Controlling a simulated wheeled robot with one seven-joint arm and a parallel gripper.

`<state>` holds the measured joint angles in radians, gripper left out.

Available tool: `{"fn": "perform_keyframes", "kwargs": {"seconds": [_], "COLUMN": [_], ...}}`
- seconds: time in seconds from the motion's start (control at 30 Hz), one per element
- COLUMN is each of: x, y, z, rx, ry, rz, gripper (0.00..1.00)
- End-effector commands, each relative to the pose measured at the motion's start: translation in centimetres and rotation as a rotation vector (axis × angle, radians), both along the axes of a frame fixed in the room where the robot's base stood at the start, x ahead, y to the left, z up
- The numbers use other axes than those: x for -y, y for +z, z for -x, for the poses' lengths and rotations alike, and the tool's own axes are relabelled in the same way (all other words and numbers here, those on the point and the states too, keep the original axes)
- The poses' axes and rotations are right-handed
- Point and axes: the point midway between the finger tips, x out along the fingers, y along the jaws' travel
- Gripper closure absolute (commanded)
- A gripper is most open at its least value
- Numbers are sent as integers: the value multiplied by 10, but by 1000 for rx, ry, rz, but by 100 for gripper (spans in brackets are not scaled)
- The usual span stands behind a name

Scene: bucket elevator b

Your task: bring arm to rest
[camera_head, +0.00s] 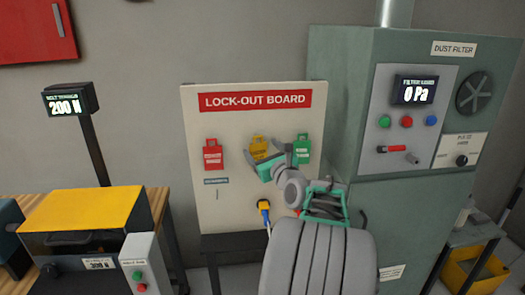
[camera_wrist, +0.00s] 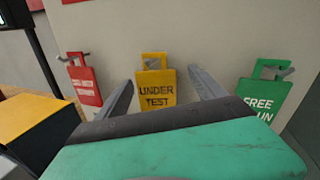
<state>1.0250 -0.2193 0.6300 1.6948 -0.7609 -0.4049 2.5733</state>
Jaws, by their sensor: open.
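My gripper (camera_wrist: 158,98) is open in the wrist view, its two grey fingers spread to either side of a yellow "UNDER TEST" tag (camera_wrist: 155,85). The tag hangs on the lock-out board (camera_head: 248,205), and nothing shows held between the fingers. In the head view my gripper (camera_head: 262,158) is in front of the board and overlaps the lower part of the yellow tag (camera_head: 258,142). Whether a finger touches the tag cannot be told. My arm reaches up to the board from the bottom of the head view.
A red tag (camera_head: 212,153) hangs left of the yellow one and a green tag (camera_head: 302,148) right of it. The dust filter cabinet (camera_head: 345,110) stands close on the right. A bench with a yellow-topped machine (camera_head: 85,208) and a display post (camera_head: 95,150) are at left.

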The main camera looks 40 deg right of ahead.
Motion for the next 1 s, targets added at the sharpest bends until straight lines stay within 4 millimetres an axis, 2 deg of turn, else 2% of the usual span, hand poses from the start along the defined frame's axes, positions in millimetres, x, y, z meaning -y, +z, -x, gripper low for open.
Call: {"fn": "perform_keyframes", "kwargs": {"seconds": [0.13,0.4,0.53,0.63,0.67,0.73,0.77,0.83,0.9,1.0], "x": [-5,-22,-25,-37,-46,-79,-99,-150,-199,-262], "y": [-2,-1,0,-5,-8,-24,-34,-59,-85,-118], "z": [17,66,73,65,60,42,34,21,21,38], "rx": [1,0,0,-45,-80,-212,-284,-464,-623,-785], "ry": [-4,-4,-2,23,41,113,160,301,468,742], "rz": [2,2,1,49,90,246,337,603,895,1315], "gripper": [21,21,21,21,21,21,21,21,21,21]}}
